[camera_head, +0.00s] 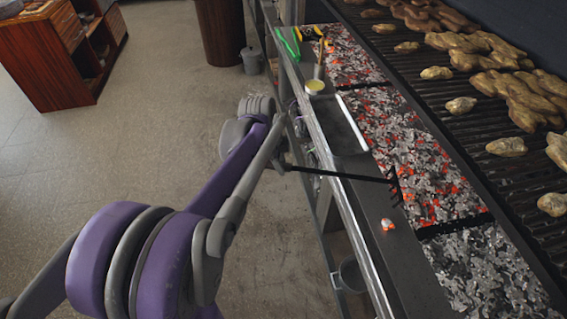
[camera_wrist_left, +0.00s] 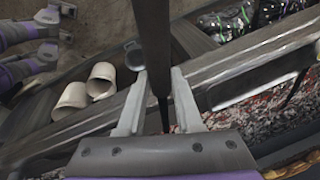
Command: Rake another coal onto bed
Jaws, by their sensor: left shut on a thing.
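My left gripper (camera_head: 283,168) is shut on the dark handle of a rake (camera_head: 340,176). In the left wrist view its two pale fingers (camera_wrist_left: 158,75) stand on either side of the handle (camera_wrist_left: 152,45). The rake's toothed head (camera_head: 395,187) is over the inner edge of the metal ledge, beside the coal bed (camera_head: 415,160). A single coal (camera_head: 388,224), pale with orange glow, lies on the ledge, nearer to me than the rake head and apart from it. The bed holds grey ash and glowing red pieces. My right gripper does not show.
A grill grate (camera_head: 480,110) with browned food lies right of the bed. A grey bucket (camera_head: 350,275) is below the ledge. The floor at left is open.

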